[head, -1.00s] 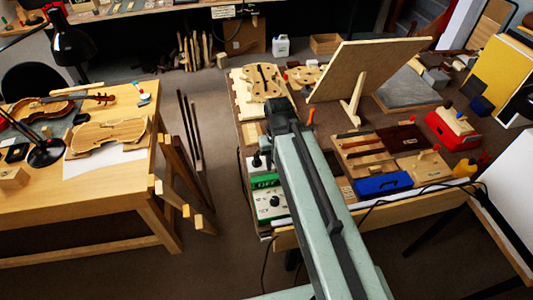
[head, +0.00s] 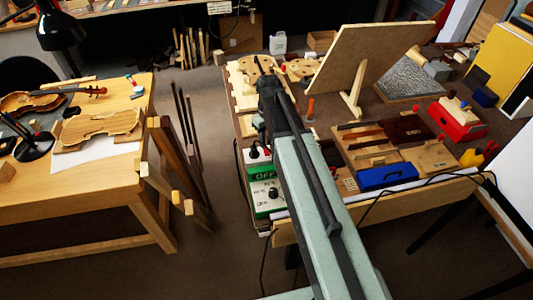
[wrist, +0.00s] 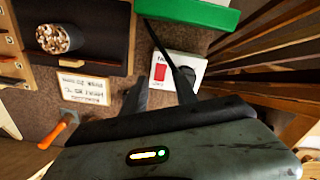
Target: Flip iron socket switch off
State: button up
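A white socket (wrist: 172,78) with a red rocker switch (wrist: 160,73) shows in the wrist view, just beyond my fingers. Its printed label is partly hidden; only "FA" reads, so I cannot tell whether it is the iron's socket. A black plug or cable partly covers its right side. In the head view a small white socket (head: 258,155) with black and red parts stands behind the green unit marked OFF (head: 261,173). My gripper (wrist: 162,92) is empty, its two dark fingers apart, short of the socket. In the head view its end (head: 267,88) is above the bench's left part.
A white unit with knobs (head: 267,197) sits in front of the green one. A blue box (head: 386,176) stands right of my arm.

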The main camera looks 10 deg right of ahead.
aim_at(268, 153)
notch_tip(268, 153, down, 6)
jog(key=b, duration=0.5)
jog(key=shift+r, duration=0.1)
grip_shut()
jog(key=shift+w+g, duration=0.5)
jog(key=shift+g, duration=0.9)
jog(key=shift+s+r, duration=0.1)
jog(key=shift+r, duration=0.05)
